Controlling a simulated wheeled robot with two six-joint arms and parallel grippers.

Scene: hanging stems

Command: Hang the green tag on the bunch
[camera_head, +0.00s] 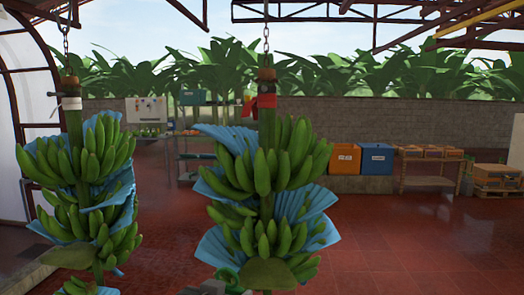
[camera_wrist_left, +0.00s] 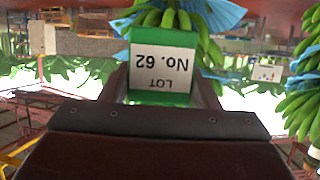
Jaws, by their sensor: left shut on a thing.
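The green tag (camera_wrist_left: 163,62) shows upside down in the left wrist view, with a white label reading LOT No. 62. My left gripper (camera_wrist_left: 163,92) is shut on it. In the head view, a grey part that looks like my left gripper (camera_head: 222,284) shows at the bottom edge, in front of the lower end of the nearer, middle banana bunch (camera_head: 265,165). That bunch hangs from a chain, with blue sheets between its hands and a red tag (camera_head: 262,101) on its stem. Bananas (camera_wrist_left: 190,20) show behind the green tag in the wrist view. My right gripper is not in view.
A second bunch (camera_head: 85,160) with a white tag (camera_head: 71,103) hangs on the left. Behind stand an orange crate (camera_head: 344,158), a blue crate (camera_head: 376,159) and a low rack (camera_head: 430,168). The red floor at the right is clear.

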